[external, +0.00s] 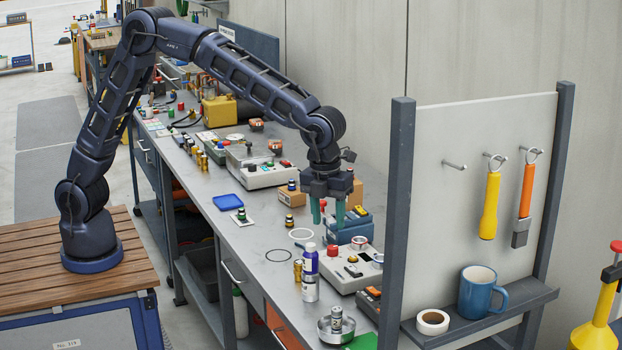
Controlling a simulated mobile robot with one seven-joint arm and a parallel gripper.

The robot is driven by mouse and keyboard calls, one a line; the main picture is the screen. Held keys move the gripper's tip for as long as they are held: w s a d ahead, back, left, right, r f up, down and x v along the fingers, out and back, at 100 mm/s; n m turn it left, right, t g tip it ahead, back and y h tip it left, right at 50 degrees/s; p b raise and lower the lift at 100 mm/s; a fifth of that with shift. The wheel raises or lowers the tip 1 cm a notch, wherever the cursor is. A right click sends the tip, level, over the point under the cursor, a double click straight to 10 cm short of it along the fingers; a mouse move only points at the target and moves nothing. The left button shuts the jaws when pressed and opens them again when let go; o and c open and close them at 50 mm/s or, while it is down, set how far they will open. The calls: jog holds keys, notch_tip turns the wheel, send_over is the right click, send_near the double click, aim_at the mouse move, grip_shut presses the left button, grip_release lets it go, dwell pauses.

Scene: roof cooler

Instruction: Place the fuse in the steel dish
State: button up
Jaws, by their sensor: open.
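The steel dish (324,335) is a shallow round metal dish near the front end of the grey bench. A small grey cylinder with a dark and gold band (336,318) appears to stand upright in it; this may be the fuse, but it is too small to be sure. My gripper (328,220) points down with teal fingers apart, above the bench by a blue box, well behind the dish. Nothing shows held in it.
The blue-and-white can (310,265) and a grey control box with a red button (350,270) stand between my gripper and the dish. A green mat (362,342) lies beside the dish. Bare bench lies at left-centre.

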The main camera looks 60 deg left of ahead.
jog(key=s+a+r+n+t, duration=0.15)
jog(key=a+r+n, duration=0.3)
jog(key=a, duration=0.65)
jog(key=s+a+r+n, duration=0.2)
jog(key=a+r+n, duration=0.25)
jog(key=a, duration=0.55)
jog(key=s+a+r+n, duration=0.2)
jog(key=a+r+n, duration=0.25)
jog(key=a, duration=0.65)
jog(key=s+a+f+n+t, duration=0.2)
jog(key=s+a+f+n, duration=0.1)
jog(key=s+a+n, duration=1.2)
jog(key=s+a, duration=0.6)
jog(key=s, duration=0.1)
jog(key=shift+a, duration=0.35)
jog(key=shift+n, duration=0.25)
